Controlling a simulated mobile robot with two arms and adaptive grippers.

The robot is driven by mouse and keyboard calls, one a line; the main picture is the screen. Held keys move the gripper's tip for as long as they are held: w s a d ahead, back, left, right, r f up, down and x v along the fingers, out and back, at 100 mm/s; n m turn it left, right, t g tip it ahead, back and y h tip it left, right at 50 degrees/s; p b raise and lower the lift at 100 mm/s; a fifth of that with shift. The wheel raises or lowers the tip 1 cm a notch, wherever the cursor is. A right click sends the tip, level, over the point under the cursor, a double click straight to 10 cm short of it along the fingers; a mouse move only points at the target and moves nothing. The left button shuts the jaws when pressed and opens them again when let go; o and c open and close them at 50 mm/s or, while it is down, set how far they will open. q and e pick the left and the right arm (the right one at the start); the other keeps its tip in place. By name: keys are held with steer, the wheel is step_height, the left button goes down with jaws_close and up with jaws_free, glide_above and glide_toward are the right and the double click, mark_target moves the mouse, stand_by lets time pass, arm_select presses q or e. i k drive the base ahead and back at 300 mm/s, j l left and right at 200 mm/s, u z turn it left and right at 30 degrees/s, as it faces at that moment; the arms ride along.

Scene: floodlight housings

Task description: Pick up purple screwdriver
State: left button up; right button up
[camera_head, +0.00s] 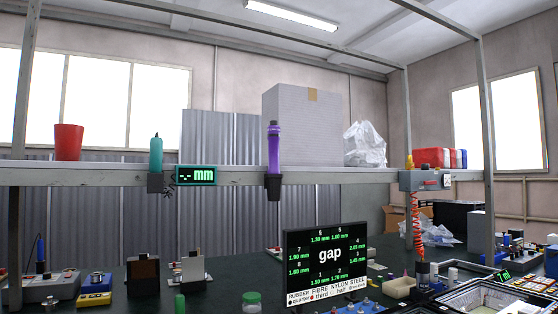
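The purple screwdriver (273,150) stands upright in a small dark holder (273,187) fixed to the front of the grey overhead shelf (340,177), near the picture's middle. Its lower end is hidden in the holder. A teal tool (156,154) stands in a similar holder on the left of the shelf. Neither of my grippers shows in the head view.
A display reading "gap" (327,258) stands on the dark bench below. A cardboard box (303,128) and a red cup (69,142) sit on the shelf. A coiled orange cable (416,215) hangs at right. Small parts and trays crowd the bench.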

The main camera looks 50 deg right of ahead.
mark_target(273, 131)
steer(key=z, duration=1.55)
steer(key=l, duration=0.15)
steer(key=z, duration=0.05)
